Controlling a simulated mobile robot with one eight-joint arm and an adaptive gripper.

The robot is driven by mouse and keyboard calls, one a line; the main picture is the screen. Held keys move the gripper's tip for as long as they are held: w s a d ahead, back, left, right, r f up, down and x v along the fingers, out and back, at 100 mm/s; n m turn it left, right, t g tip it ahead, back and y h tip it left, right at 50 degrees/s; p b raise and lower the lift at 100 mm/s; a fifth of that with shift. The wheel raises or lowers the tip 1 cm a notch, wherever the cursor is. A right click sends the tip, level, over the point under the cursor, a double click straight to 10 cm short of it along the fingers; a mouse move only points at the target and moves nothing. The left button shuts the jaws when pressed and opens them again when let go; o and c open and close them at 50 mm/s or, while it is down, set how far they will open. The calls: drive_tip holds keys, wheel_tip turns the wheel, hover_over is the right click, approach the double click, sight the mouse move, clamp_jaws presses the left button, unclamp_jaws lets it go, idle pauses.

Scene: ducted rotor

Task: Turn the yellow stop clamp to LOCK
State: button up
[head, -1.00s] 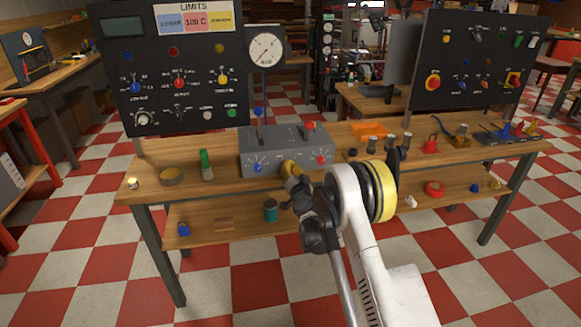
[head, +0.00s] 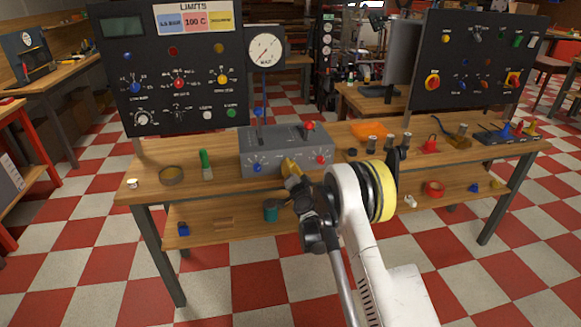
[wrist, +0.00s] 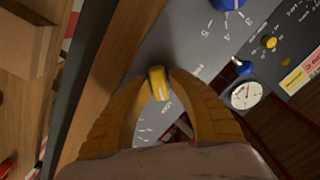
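The yellow stop clamp (wrist: 158,83) is a small yellow knob on the front face of the grey control box. It shows in the wrist view between the tips of my two orange-brown fingers. My gripper (wrist: 161,76) appears closed on it, one fingertip at each side. In the head view my gripper (head: 291,168) is at the lower front of the grey box (head: 262,150) and hides the clamp there.
Blue (head: 257,168) and red (head: 320,159) knobs flank my gripper on the box front. A lever and a red knob (head: 309,126) stand on its top. A green-topped item (head: 205,163) is to its left on the wooden bench (head: 220,182). A dark panel (head: 175,60) rises behind.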

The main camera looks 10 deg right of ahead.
drive_tip(key=shift+o, duration=0.8)
drive_tip(key=s, duration=1.2)
